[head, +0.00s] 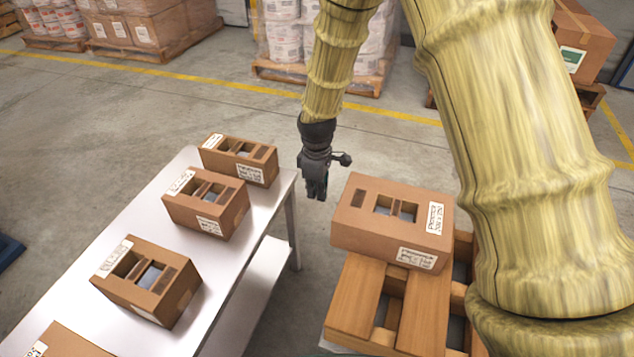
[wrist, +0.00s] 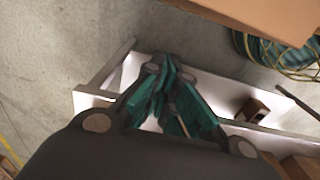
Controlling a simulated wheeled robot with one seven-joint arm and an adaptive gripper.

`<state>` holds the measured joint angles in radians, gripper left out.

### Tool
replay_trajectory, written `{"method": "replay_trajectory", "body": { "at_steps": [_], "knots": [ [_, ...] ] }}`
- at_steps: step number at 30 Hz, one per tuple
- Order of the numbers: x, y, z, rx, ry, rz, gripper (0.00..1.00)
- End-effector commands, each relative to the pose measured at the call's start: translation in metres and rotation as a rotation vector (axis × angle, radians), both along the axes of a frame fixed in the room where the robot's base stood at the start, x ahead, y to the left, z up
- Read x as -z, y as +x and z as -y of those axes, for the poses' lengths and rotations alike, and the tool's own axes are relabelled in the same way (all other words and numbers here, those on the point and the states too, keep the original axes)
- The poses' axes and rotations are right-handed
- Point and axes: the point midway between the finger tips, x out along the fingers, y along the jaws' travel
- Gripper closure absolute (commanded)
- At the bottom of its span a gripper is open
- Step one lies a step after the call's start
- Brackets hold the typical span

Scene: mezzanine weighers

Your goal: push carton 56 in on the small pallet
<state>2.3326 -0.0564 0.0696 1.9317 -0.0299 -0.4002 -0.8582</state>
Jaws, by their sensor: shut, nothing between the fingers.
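A brown carton (head: 378,232) with white labels and slots in its top lies on the far end of the small wooden pallet (head: 360,285). Its label print is too small for me to read the number. Its far side and the pallet end beneath it are hidden, so I cannot tell how far it overhangs. My gripper (head: 317,197) is shut and empty, pointing down just left of the carton's far left corner, apart from it in the head view. In the wrist view the teal-padded fingers (wrist: 163,82) are together, and a brown carton surface (wrist: 268,18) shows at top right.
A white table (head: 108,312) at left bears several similar cartons, including one at its far end (head: 238,160). Bare floor lies between table and pallet. Wrapped loads on pallets (head: 165,45) stand at the back. A green coil (wrist: 275,55) shows in the wrist view.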

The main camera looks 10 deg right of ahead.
Motion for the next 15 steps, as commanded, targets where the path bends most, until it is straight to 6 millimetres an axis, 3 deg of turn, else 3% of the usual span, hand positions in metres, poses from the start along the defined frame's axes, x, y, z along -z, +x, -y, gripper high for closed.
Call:
{"method": "replay_trajectory", "body": {
  "at_steps": [7,15],
  "knots": [
    [0.039,0.0,-0.002,-0.002,0.0,-0.001,1.0],
    [0.037,-0.018,0.025,-0.001,0.0,0.0,1.0]
  ]
}}
